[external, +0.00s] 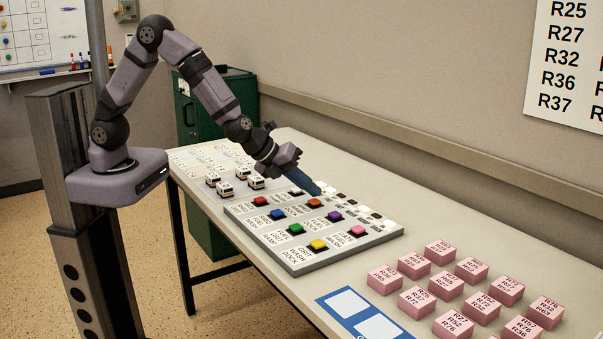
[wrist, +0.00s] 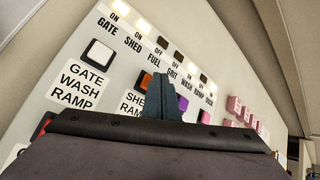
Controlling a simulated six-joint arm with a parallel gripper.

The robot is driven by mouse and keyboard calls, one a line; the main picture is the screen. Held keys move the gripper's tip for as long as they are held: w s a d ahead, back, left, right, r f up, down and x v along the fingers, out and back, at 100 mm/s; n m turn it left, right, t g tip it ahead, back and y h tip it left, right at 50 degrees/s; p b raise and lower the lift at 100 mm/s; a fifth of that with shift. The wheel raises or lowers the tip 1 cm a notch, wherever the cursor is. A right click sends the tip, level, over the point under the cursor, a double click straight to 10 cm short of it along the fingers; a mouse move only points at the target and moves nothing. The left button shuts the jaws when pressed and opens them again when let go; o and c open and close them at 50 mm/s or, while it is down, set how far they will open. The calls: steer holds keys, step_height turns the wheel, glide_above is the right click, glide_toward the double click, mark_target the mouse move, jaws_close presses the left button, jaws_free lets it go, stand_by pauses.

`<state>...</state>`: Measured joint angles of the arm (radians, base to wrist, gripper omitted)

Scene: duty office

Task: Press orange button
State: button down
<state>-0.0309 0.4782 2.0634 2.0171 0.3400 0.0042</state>
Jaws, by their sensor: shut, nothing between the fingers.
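The orange button (external: 314,202) sits on the grey button panel (external: 300,262) on the table, in the row nearer the wall. My gripper (external: 317,190) is shut and empty, its dark blue fingers pointing down at the panel just behind the orange button in the external view. I cannot tell whether the tips touch the panel. In the wrist view, the shut fingers (wrist: 174,80) cover part of the orange button (wrist: 147,80), which shows at their left. The button's label is partly hidden too.
Red (external: 260,201), blue (external: 277,214), green (external: 296,228), yellow (external: 317,245), purple (external: 334,216) and pink (external: 357,230) buttons surround it. Toy vans (external: 225,188) stand left of the panel; pink blocks (external: 441,285) lie right. A row of indicators (wrist: 162,42) runs behind the buttons.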

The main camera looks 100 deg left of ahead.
mark_target(310, 201)
steer(key=shift+f+b, duration=0.45)
steer(key=shift+b, duration=0.25)
steer(key=shift+r, duration=0.1)
stand_by(0.5)
steer(key=shift+r, duration=0.35)
step_height(310, 201, up, 6)
steer(key=p, duration=0.5)
stand_by(0.3)
stand_by(0.4)
